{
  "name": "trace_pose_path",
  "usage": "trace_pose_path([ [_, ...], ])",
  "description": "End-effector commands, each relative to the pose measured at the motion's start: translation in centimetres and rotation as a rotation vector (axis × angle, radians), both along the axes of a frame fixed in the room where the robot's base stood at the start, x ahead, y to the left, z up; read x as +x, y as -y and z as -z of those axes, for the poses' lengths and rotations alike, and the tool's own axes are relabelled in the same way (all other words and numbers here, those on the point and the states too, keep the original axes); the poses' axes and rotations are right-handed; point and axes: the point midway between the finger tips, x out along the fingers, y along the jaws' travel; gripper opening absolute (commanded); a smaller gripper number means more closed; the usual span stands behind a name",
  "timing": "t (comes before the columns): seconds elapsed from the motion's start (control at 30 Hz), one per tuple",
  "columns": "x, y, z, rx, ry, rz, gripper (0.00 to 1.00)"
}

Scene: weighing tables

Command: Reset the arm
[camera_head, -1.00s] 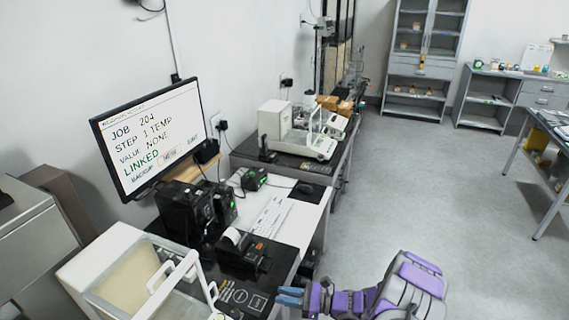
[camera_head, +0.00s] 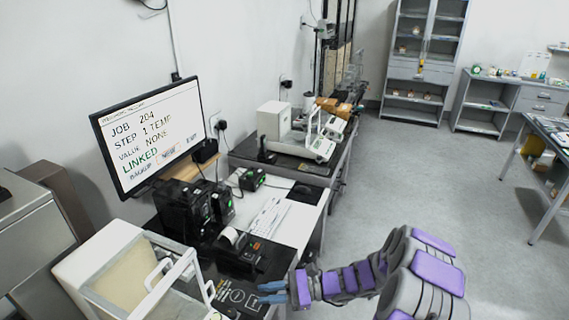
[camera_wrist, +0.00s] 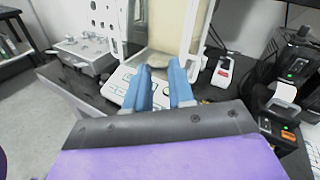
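My gripper (camera_head: 272,292) is at the end of my purple and grey arm, low in the head view, beside the front edge of the near table. Its two blue fingers also show in the wrist view (camera_wrist: 160,88), with a gap between them and nothing held. They point toward the enclosed balance (camera_wrist: 158,70), whose keys show around and between the fingertips. In the head view this glass-sided balance (camera_head: 100,262) stands at the lower left, left of my gripper.
A monitor (camera_head: 152,132) reads "LINKED" above the table. A label printer (camera_head: 238,250) and a keyboard (camera_head: 270,217) stand right of the near balance. A second balance (camera_head: 318,147) is farther back. The floor (camera_head: 430,175) to the right is clear.

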Motion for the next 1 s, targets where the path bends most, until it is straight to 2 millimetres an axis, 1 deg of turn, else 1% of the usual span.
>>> trace_pose_path([
  [0.03, -0.9, -0.4, -1.6, -0.014, 0.04, -0.044, 0.23],
  [0.13, -3.3, -1.1, -4.1, -0.049, 0.111, -0.135, 0.23],
  [0.23, -5.7, -1.3, -6.1, -0.089, 0.181, -0.221, 0.23],
  [0.4, -9.9, -1.1, -8.8, -0.174, 0.298, -0.361, 0.23],
  [0.57, -13.6, -0.1, -10.5, -0.269, 0.411, -0.485, 0.23],
  [0.67, -15.9, 0.8, -11.3, -0.334, 0.477, -0.559, 0.23],
  [0.7, -16.8, 1.3, -11.5, -0.362, 0.5, -0.589, 0.23],
  [0.87, -20.0, 3.4, -12.3, -0.478, 0.602, -0.695, 0.23],
  [1.0, -22.7, 5.7, -12.7, -0.585, 0.679, -0.782, 0.23],
])
